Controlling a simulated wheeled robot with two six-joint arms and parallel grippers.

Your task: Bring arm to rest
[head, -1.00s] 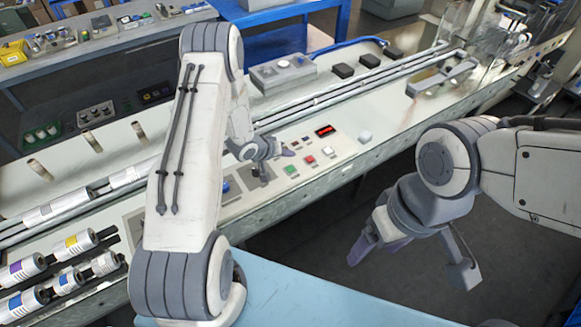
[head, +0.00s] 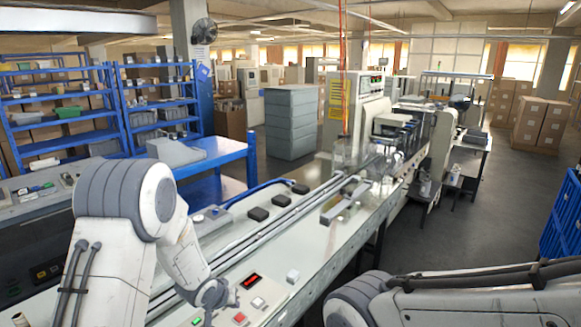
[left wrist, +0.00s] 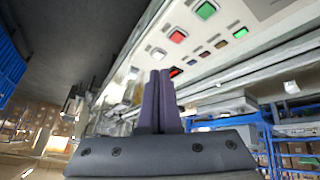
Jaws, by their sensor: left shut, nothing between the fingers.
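My left arm (head: 120,220) comes in from the left in the head view, with its wrist low over the wrapper's control panel. My left gripper (left wrist: 160,75) is shut and empty in the left wrist view, its two dark fingers together. The panel beyond it carries a red button (left wrist: 177,36), a green button (left wrist: 206,10) and a red-lit display (left wrist: 176,72). The display also shows in the head view (head: 251,280). My right arm (head: 440,298) shows only in part at the lower right, and its gripper is out of the picture.
The long wrapper bed (head: 325,238) runs away to the machine's tall cabinet (head: 355,105). Dark blocks (head: 258,214) and a grey box sit along its far side. A blue table (head: 215,155) and blue shelves (head: 160,95) stand behind. Open floor (head: 480,225) lies to the right.

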